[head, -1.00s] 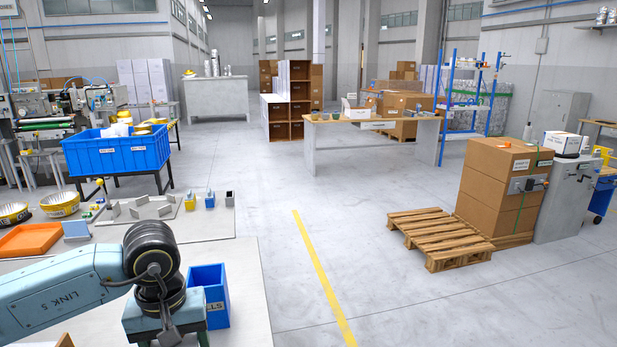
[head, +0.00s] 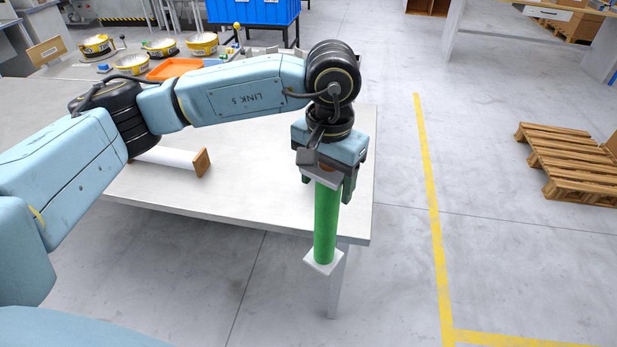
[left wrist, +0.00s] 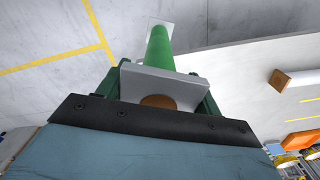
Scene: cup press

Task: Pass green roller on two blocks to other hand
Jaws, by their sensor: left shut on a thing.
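A green roller (head: 326,222) with a pale square block at each end hangs out from my left gripper (head: 325,182). The far end block (head: 323,263) is free and shows past the table's front edge. My left gripper is shut on the near end, around the near block, and covers part of it. In the left wrist view the roller (left wrist: 158,48) extends away from the left gripper (left wrist: 158,88), with the near block (left wrist: 160,84) between the dark green fingers. My right gripper is in neither view.
A white bar with a wooden end (head: 202,162) lies on the pale table (head: 240,205), left of my left gripper. An orange tray (head: 173,68) and yellow-rimmed tins (head: 203,45) are at the back. A pallet (head: 570,165) lies on the floor at right. Open floor lies before the table.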

